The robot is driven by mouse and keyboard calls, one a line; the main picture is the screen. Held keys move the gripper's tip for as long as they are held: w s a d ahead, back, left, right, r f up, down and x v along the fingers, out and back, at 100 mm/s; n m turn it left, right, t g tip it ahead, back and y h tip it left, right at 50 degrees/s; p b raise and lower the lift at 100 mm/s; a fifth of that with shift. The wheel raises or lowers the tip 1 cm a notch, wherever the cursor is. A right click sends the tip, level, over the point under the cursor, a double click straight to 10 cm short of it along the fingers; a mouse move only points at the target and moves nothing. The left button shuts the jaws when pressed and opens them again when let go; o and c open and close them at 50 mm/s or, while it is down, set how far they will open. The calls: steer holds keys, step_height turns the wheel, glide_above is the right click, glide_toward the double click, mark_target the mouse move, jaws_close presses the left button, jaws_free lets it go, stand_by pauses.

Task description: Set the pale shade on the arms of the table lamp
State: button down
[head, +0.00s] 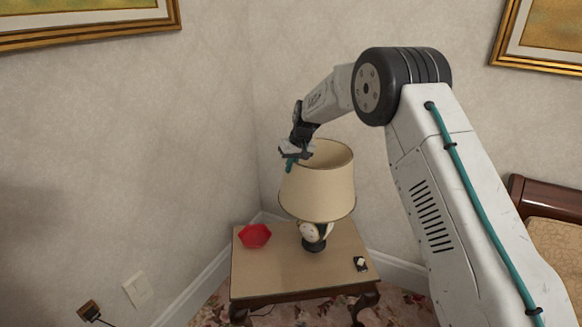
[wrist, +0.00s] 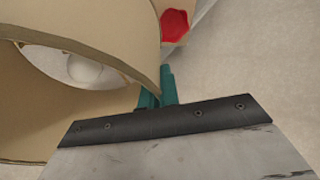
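The pale shade (head: 318,192) is around the upper part of the table lamp (head: 314,243), which stands upright on a small wooden table. My gripper (head: 290,161) is at the shade's upper left rim. In the wrist view the teal fingers (wrist: 158,88) are close together with the rim of the shade (wrist: 110,25) between them. A round white bulb (wrist: 84,70) shows through the shade's opening. The lamp's arms are hidden by the shade, so I cannot tell whether it rests on them.
A red bowl (head: 255,236) is on the left of the table (head: 285,275); a small black-and-white object (head: 360,264) lies at the right. Walls meet in the corner close behind. A wall socket plate (head: 137,289) and a brown plug (head: 90,310) are at lower left.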

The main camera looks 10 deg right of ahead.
steer(key=shift+f, duration=0.25)
stand_by(0.3)
steer(key=c, duration=1.6)
jaws_free()
steer(key=v, duration=0.7)
steer(key=shift+d+r, duration=0.1)
steer(key=shift+r, duration=0.25)
steer(key=o, duration=0.6)
